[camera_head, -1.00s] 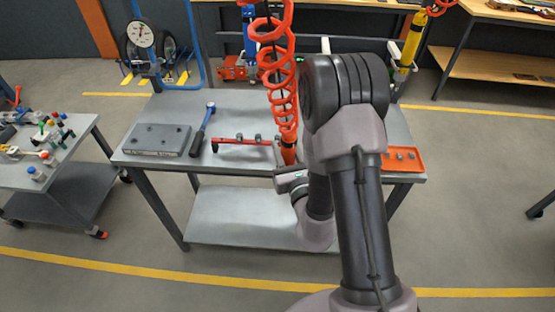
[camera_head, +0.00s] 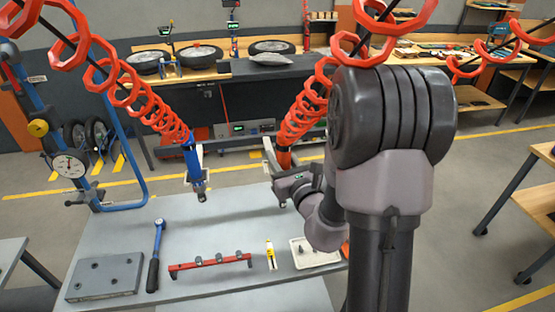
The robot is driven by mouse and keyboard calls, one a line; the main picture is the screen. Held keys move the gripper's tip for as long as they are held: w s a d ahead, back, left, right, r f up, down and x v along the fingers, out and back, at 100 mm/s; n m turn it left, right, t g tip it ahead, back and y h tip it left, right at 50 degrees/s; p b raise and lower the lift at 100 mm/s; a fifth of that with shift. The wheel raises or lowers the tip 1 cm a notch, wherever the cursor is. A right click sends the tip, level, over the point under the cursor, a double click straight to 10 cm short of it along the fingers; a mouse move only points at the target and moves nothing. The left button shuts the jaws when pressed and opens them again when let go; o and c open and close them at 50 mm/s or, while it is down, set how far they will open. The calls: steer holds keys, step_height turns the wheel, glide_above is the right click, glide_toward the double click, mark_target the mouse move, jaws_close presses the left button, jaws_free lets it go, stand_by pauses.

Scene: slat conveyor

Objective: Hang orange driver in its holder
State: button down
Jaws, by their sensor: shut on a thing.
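The orange driver (camera_head: 284,159) hangs upright from a red coiled hose (camera_head: 302,118) above the back of the grey table (camera_head: 222,209). My gripper (camera_head: 279,179) is shut on the orange driver near its lower end; the fingertips are small and partly hidden. A pale grey bracket (camera_head: 268,154) shows just left of the orange driver and may be its holder. I cannot tell whether the driver touches it or is in it. The blue driver (camera_head: 191,163) hangs to the left on its own coiled hose, beside a pale bracket.
A dial gauge (camera_head: 68,165) stands left. My arm hides the table's right side.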

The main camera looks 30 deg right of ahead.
steer(key=w+d, duration=0.1)
steer(key=w, duration=0.2)
steer(key=w+d+f+p, duration=0.1)
steer(key=w, duration=0.3)
steer(key=w+d+p, duration=0.1)
steer(key=w, duration=0.3)
steer(key=shift+w+f, duration=0.15)
steer(key=shift+f, duration=0.1)
steer(key=shift+s, duration=0.2)
steer(key=shift+f, duration=0.15)
stand_by(0.5)
steer(key=shift+f+b, duration=0.3)
steer(key=shift+f, duration=0.05)
steer(key=shift+f+b, duration=0.8)
steer(key=shift+f, duration=0.1)
stand_by(0.8)
steer(key=c, duration=0.9)
jaws_free()
